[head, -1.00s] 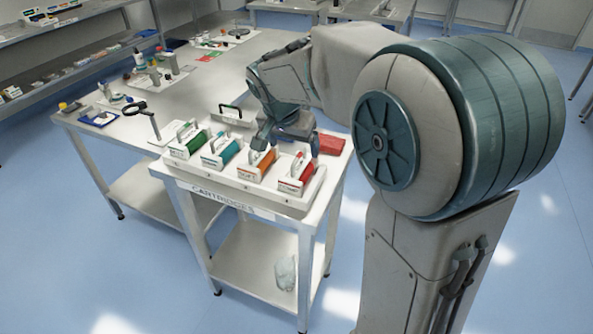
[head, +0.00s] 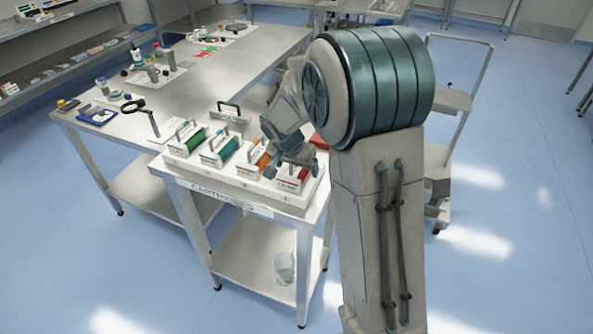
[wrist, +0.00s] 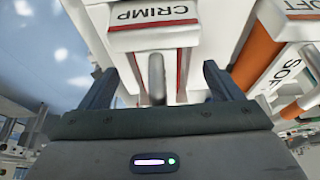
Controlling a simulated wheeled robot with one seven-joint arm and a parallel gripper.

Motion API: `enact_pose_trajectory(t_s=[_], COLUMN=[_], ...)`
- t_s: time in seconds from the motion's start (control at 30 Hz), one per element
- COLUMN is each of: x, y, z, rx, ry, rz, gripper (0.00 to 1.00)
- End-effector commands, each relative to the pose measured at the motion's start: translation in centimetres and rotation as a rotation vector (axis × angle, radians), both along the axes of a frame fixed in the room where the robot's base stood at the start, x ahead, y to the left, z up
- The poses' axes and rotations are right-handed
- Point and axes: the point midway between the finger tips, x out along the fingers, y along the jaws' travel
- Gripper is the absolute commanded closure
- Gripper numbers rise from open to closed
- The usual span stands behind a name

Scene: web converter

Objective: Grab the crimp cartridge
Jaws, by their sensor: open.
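The crimp cartridge (head: 291,181), white with a red roll, stands in the rightmost place of the cartridge rack (head: 238,188). In the wrist view its white body (wrist: 150,40) bears the word CRIMP, and its grey handle (wrist: 156,75) lies between my fingers. My gripper (wrist: 160,72) is open, one finger on each side of the handle, with gaps on both sides. In the head view my gripper (head: 293,158) is over the cartridge and hides its top and handle.
An orange cartridge (head: 251,158) marked SOFT stands close to the left in the rack, and also shows at the right of the wrist view (wrist: 256,52). Teal (head: 220,150) and green (head: 188,142) cartridges stand farther left. A red item (head: 319,139) lies behind.

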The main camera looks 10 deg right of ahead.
Motion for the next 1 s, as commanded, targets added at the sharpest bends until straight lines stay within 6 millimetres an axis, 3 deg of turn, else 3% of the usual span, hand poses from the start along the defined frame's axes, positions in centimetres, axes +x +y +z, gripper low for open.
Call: enact_pose_trajectory(t_s=[0.27, 0.5, 0.83, 1.0], x=[0.1, 0.1, 0.2, 0.2], y=[-0.1, 0.0, 0.0, -0.1], z=[-0.3, -0.3, 0.1, 1.6], rx=[0.000, 0.000, 0.000, 0.000], ry=[-0.001, -0.001, -0.004, -0.006], rz=[0.000, 0.001, 0.001, 0.001], gripper=[0.15, 0.78, 0.78, 0.78])
